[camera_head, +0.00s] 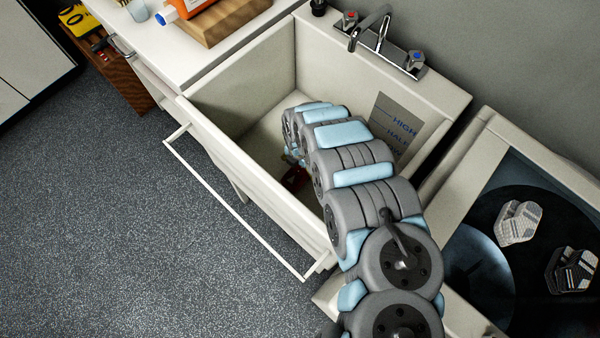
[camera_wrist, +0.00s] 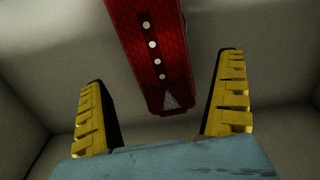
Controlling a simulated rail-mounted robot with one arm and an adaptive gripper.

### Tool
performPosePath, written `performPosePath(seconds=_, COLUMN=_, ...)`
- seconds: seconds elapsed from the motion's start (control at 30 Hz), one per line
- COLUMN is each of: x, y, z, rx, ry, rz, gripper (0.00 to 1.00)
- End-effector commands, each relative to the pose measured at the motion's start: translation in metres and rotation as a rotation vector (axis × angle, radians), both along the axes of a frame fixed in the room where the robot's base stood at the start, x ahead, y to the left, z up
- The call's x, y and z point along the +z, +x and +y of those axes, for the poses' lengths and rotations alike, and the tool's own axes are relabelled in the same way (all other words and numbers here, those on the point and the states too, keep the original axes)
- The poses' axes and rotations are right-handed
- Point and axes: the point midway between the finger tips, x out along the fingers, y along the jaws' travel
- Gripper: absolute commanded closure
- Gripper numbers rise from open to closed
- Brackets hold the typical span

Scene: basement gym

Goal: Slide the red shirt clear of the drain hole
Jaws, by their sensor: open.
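The red shirt (camera_wrist: 150,45) shows in the wrist view as a long dark-red folded strip with a row of pale buttons and a small grey triangle near its end. It lies on the pale sink floor. My gripper (camera_wrist: 163,70) is open, its two yellow ridged fingers on either side of the shirt's near end with clear gaps. I cannot tell whether anything touches. In the head view my arm reaches into the sink (camera_head: 225,95) and hides most of its floor; a small dark-red patch (camera_head: 294,178) shows beside the arm. The drain hole is not visible.
The sink's walls surround my gripper. A tap (camera_head: 370,35) stands on the back rim, and a level plate (camera_head: 395,125) is on the inner wall. A white rail (camera_head: 235,210) runs along the front. To the right, an open dark tub holds patterned grey items (camera_head: 518,222).

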Motion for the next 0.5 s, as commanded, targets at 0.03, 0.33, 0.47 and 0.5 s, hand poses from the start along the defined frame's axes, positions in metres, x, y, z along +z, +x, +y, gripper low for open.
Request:
performPosePath(seconds=0.03, x=-0.009, y=-0.001, z=0.003, rx=0.000, ry=0.003, rz=0.001, gripper=0.00)
performPosePath(seconds=0.33, x=-0.040, y=-0.001, z=0.002, rx=0.001, ry=0.003, rz=0.002, gripper=0.00)
performPosePath(seconds=0.47, x=-0.048, y=-0.001, z=0.002, rx=0.001, ry=0.003, rz=0.002, gripper=0.00)
performPosePath(seconds=0.5, x=-0.050, y=-0.001, z=0.001, rx=0.000, ry=0.002, rz=0.001, gripper=0.00)
